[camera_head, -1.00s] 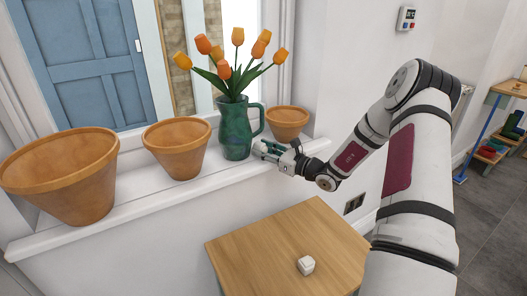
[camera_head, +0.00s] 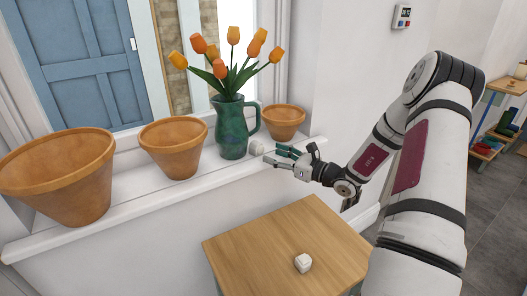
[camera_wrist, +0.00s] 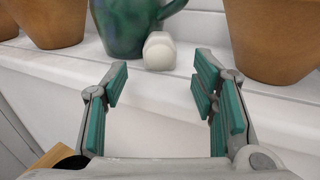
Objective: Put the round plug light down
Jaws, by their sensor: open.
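The round plug light (camera_head: 257,148) is a small white piece standing on the white windowsill (camera_head: 130,207), just right of the green jug's foot. In the wrist view the round plug light (camera_wrist: 159,50) sits ahead of the fingers, close to the jug and apart from them. My gripper (camera_head: 276,155) is open and empty, to the right of the light at the sill's front edge. In the wrist view my gripper (camera_wrist: 158,85) shows its green pads spread wide with nothing between them.
A green jug (camera_head: 232,130) with orange tulips stands on the sill. Terracotta pots stand at the left (camera_head: 60,180), middle (camera_head: 173,150) and right (camera_head: 284,122). Below is a wooden table (camera_head: 270,245) with a white cube-like piece (camera_head: 303,263); most of its top is bare.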

